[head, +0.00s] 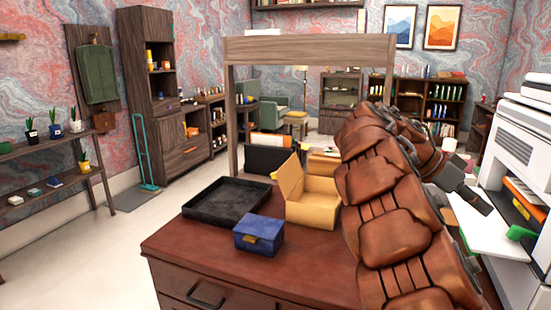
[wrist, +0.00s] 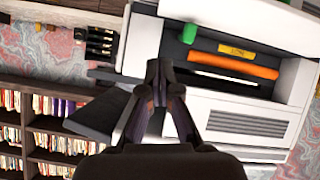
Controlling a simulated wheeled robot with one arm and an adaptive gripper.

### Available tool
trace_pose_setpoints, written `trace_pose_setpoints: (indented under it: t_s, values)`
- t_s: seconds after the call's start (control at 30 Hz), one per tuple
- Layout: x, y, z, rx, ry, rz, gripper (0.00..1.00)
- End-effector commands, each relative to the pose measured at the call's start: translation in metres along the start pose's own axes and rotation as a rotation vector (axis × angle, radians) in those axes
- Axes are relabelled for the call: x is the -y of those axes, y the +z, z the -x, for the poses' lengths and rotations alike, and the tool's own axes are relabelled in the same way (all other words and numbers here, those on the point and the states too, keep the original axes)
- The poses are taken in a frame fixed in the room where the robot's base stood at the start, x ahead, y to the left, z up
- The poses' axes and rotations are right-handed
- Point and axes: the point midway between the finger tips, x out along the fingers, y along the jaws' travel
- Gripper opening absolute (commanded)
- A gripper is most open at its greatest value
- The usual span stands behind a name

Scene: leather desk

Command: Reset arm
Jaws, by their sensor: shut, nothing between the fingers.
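My arm, in brown segmented covers, rises on the right side of the head view. My gripper (head: 482,203) is at its end, to the right of the desk (head: 200,245) and in front of the white machine. In the wrist view my gripper (wrist: 160,68) has its fingertips together with nothing between them. It is apart from every object on the desk.
On the desk are a black tray (head: 190,207), a blue box (head: 259,249) and an open cardboard box (head: 311,204). A white printer-like machine (head: 519,140) stands close on the right. A wooden frame (head: 232,120) rises behind.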

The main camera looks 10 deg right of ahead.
Motion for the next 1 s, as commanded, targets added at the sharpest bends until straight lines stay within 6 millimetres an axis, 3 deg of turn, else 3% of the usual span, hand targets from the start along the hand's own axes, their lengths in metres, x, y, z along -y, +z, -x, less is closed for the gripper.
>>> trace_pose_setpoints:
  t_s: [0.27, 0.47, 1.0]
  values:
    - [-0.054, 0.044, -0.008, 0.165, -0.065, 0.319, 0.0]
    - [-0.091, 0.094, -0.014, 0.291, -0.161, 0.576, 0.0]
    - [-0.206, 0.272, -0.012, 0.549, -0.571, 1.358, 0.0]
